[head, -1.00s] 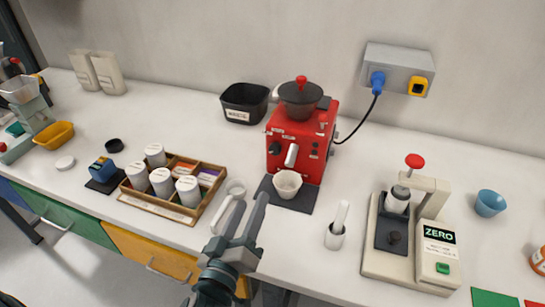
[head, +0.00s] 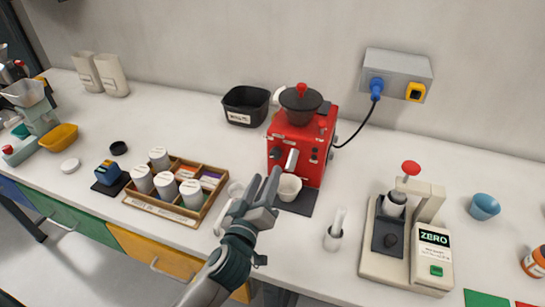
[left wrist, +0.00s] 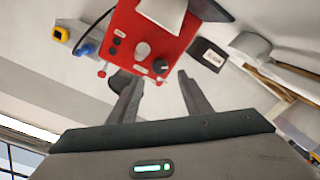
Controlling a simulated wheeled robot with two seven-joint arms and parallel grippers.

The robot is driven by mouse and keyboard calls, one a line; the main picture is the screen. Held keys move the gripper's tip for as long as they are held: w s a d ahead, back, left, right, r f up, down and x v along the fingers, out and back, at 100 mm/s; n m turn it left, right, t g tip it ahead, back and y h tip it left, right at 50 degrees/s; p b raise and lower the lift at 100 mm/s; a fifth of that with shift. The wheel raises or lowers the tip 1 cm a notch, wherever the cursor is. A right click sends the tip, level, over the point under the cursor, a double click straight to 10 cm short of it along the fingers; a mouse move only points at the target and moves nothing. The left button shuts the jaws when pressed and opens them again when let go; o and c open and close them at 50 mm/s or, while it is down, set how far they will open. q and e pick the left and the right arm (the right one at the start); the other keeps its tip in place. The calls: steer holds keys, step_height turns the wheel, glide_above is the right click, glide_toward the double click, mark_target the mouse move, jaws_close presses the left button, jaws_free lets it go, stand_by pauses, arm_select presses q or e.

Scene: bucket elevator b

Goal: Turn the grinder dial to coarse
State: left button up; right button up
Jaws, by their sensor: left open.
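The red grinder (head: 294,139) stands on the counter in the middle of the head view, with a black hopper on top. It also shows upside down in the left wrist view (left wrist: 150,58). A dark round dial (left wrist: 160,67) shows on its front in the left wrist view. A pale lever (head: 292,160) sits on the front in the head view. A cream cup (head: 288,187) stands on the dark mat below. My left gripper (head: 263,188) is open and empty, in front of the grinder and apart from it. My right gripper is not in view.
A wooden tray (head: 160,210) with white canisters lies to the left. A scale-like device reading ZERO (head: 431,260) and a small white holder (head: 333,240) stand to the right. A black bin (head: 245,105) is behind. A cable runs from the grinder to the wall socket (head: 395,75).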

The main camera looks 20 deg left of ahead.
mark_target(275, 156)
arm_select(q)
steer(key=w+p, duration=0.1)
steer(key=w, duration=0.4)
steer(key=shift+w+a+r, duration=0.1)
steer(key=shift+w, duration=0.2)
steer(key=shift+w+p, duration=0.4)
steer(key=shift+w, duration=0.35)
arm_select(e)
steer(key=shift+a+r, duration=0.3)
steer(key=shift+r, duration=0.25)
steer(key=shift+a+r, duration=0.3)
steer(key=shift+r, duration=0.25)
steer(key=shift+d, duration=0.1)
arm_select(q)
steer(key=c, duration=1.1)
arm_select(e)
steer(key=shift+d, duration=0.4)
